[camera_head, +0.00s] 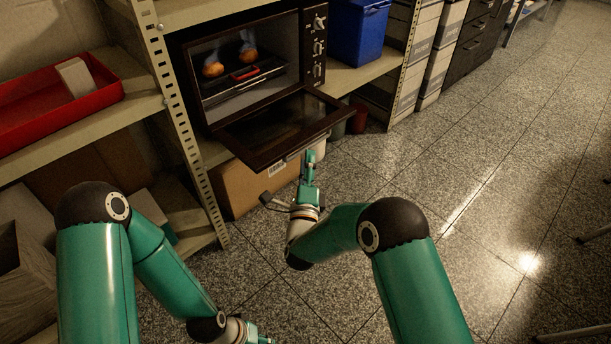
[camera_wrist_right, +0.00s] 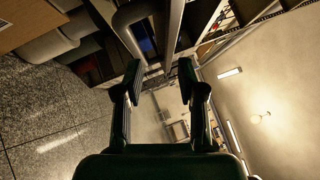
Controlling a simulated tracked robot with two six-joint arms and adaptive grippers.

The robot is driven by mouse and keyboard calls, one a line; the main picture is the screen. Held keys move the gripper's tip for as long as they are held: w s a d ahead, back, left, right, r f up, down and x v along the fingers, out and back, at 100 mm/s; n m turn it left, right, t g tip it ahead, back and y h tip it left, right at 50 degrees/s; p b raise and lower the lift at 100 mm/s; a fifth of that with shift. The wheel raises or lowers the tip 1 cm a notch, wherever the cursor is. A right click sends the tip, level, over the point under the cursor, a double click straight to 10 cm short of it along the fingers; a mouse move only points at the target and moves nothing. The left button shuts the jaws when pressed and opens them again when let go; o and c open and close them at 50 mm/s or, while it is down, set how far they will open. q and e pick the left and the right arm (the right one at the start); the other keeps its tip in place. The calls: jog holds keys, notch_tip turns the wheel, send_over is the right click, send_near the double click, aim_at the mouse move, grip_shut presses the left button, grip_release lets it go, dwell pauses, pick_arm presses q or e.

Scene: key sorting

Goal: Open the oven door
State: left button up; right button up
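The oven (camera_head: 250,62) sits on a shelf unit. Its dark-framed glass door (camera_head: 285,125) is hinged at the bottom and hangs open, tilted down and outward. Inside are two round orange-brown items (camera_head: 230,61) and a rack or tray with a red handle (camera_head: 245,72). My right gripper (camera_head: 309,160) is at the door's free front edge, near its light handle bar. In the right wrist view, my right gripper (camera_wrist_right: 160,78) has its fingers apart, and light bars show beyond the tips; contact is unclear. My left gripper (camera_head: 256,338) is low, partly cut off by the frame.
A red tray (camera_head: 100,103) with a pale block lies on the left shelf. A blue bin (camera_head: 362,30) stands right of the oven. A cardboard box (camera_head: 245,188) is below the door. A perforated shelf post (camera_head: 180,120) stands left of the oven.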

jog(key=shift+v, duration=1.85)
